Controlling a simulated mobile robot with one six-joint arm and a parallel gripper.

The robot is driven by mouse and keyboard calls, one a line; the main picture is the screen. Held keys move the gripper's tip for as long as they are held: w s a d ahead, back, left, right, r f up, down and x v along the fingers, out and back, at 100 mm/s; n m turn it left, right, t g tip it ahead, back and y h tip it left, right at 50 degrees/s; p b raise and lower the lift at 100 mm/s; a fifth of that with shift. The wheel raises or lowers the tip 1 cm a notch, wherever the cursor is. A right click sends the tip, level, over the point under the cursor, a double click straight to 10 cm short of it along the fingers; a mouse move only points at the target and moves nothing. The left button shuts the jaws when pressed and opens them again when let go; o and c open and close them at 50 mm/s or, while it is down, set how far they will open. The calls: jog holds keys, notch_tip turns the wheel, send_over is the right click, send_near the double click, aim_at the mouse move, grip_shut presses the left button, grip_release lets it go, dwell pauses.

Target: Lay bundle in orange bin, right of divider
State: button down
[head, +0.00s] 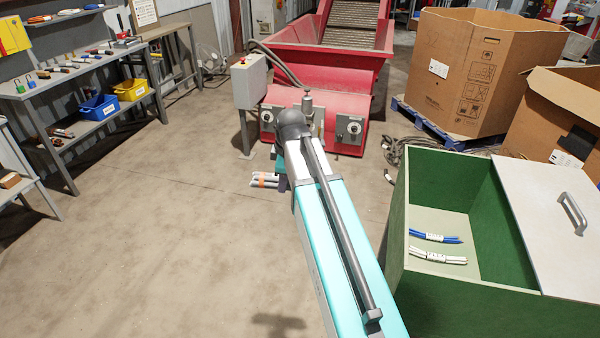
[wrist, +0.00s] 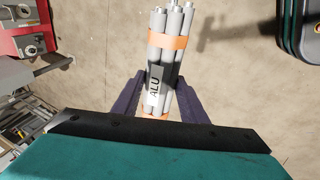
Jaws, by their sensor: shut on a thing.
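My gripper (wrist: 158,88) is shut on a bundle of grey cables (wrist: 157,50) with orange bands and a black-and-white ALU label. The purple fingers stand on either side of the bundle around the label. In the head view the bundle (head: 265,180) shows only in part, left of my arm's end, above bare floor. No orange bin and no divider can be made out in either view.
A green crate (head: 398,220) at right holds a blue bundle (head: 435,237) and a white bundle (head: 438,257); a pale lid (head: 550,215) covers its right part. A red machine (head: 310,75) stands ahead, cardboard boxes (head: 455,75) behind the crate. Floor at left is clear.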

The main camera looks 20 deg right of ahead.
jog(key=s+m+g+h, duration=0.2)
jog(key=s+m, duration=0.6)
jog(key=m, duration=0.4)
jog(key=shift+d+f+m+h+b, duration=0.25)
jog(key=shift+m+h+b, duration=0.2)
jog(key=shift+h, duration=0.25)
